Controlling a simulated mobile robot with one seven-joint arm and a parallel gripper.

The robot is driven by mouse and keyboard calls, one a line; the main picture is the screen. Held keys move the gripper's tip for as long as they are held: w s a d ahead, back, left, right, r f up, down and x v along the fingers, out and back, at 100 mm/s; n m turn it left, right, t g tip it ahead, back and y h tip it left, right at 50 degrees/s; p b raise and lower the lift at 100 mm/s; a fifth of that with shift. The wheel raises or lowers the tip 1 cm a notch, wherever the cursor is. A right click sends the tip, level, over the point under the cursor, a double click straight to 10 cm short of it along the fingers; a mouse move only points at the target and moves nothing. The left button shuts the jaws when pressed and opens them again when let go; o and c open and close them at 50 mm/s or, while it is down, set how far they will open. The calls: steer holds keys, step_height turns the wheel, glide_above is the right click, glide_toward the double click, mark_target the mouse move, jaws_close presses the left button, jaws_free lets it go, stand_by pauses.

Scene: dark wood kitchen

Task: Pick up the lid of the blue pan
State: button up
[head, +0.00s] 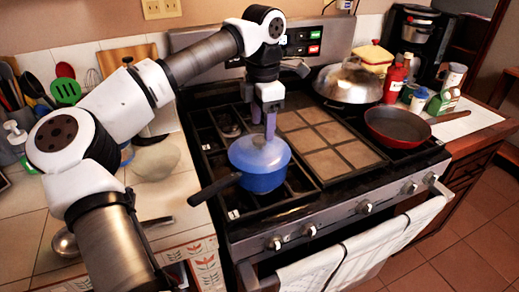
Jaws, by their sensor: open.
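The blue pan (262,182) stands on the front left of the stove, its dark handle pointing left and toward the front. Its pale blue lid (245,157) sits on top. My gripper (270,132) points down right over the lid, with its fingers at the lid's top middle. The fingers are open. The lid's knob is hidden or blends with the fingers, so I cannot tell whether they touch it or are around it.
A red frying pan (398,124) and a domed silver lid (348,82) are on the stove's right side. Bottles and jars (418,98) stand on the right counter. Utensils (66,88) and a ladle (66,243) are on the left counter. Towels (370,250) hang in front.

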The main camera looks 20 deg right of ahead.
mark_target(260, 138)
steer(key=f, duration=0.1)
steer(key=f+p, duration=0.1)
steer(key=f, duration=0.3)
steer(key=shift+w+a+f+p, duration=0.1)
steer(key=shift+w+a+p, duration=0.15)
steer(key=shift+w+p, duration=0.1)
steer(key=shift+c, duration=0.2)
steer(key=c, duration=1.1)
